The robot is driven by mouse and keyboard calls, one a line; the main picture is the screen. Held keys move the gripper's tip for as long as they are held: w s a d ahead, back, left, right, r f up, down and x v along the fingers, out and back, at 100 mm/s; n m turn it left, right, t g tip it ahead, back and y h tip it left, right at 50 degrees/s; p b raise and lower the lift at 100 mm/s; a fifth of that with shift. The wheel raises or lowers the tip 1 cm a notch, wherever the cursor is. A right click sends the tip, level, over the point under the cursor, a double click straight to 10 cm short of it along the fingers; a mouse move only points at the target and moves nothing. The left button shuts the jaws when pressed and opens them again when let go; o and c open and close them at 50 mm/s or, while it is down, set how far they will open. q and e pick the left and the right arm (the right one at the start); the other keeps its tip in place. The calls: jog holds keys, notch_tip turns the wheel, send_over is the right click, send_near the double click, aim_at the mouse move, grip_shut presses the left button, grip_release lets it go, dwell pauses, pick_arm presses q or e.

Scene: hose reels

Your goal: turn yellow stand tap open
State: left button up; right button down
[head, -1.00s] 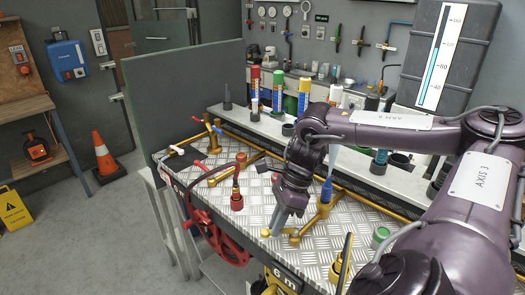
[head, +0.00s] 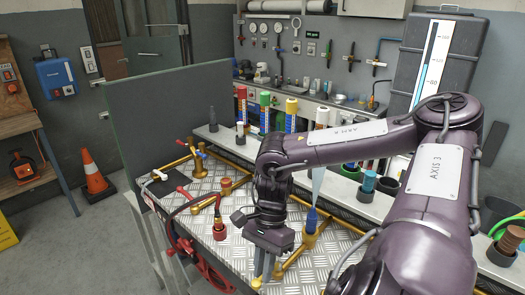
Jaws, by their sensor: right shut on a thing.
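My right gripper (head: 266,264) points down over the front part of the tread-plate bench (head: 237,258). Its fingers are closed at a brass-yellow fitting (head: 257,283), which I take for the yellow stand tap. The handle is hidden between the fingers, so its angle cannot be told. A red stand (head: 219,231) with a dark curved hose is to the left of the gripper. My left gripper does not show.
Red, green and yellow-topped tubes (head: 264,112) stand on the grey shelf (head: 228,141) behind the bench. A dark green panel (head: 165,120) rises at its left. A red hose reel (head: 200,270) hangs at the front. An orange cone (head: 95,180) stands on the floor.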

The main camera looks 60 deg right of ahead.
jog(key=shift+s, duration=0.1)
dwell(0.3)
jog(key=c, duration=1.4)
grip_release()
jog(key=shift+c, duration=0.2)
jog(key=v, duration=0.7)
jog(key=shift+r+b, duration=0.4)
jog(key=shift+f, duration=0.1)
